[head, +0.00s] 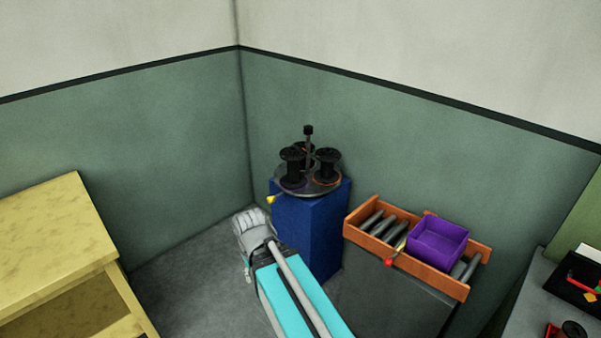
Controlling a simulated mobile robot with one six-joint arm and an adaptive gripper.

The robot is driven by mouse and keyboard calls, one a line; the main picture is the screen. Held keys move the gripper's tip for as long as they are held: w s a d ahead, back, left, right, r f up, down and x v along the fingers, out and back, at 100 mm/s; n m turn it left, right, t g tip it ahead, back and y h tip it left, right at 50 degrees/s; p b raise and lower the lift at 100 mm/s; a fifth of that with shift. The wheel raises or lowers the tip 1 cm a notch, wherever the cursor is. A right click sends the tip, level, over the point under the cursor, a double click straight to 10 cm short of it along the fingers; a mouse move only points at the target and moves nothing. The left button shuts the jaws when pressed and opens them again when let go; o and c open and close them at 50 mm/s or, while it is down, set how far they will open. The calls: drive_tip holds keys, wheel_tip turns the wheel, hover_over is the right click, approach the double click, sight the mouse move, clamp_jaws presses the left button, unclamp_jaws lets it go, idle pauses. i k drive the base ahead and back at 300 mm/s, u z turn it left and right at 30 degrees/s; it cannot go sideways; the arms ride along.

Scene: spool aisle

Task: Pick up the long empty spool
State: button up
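Black spools stand on a round grey turntable (310,191) with a central post (309,142). One spool (292,167) is at the front left, one (327,165) at the right, and another is partly hidden behind them. Thin purple and orange lines show near the bases of the front two. I cannot tell which spool is long and empty. Another dark spool (573,329) is cut off at the bottom right. My teal arm reaches up from the bottom, its grey joint just left of the turntable's stand. My gripper's fingers are not visible.
The turntable sits on a blue pedestal (309,235) near the room corner; a yellow tip (271,199) sticks out at its left. Right of it, an orange wooden tray (463,290) holds grey cylinders and a purple box (437,245). A yellow shelf unit (50,235) stands left. Grey floor lies between.

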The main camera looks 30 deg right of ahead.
sight(294, 179)
drive_tip(key=z, duration=0.7)
drive_tip(key=i, duration=1)
drive_tip(key=u, duration=0.05)
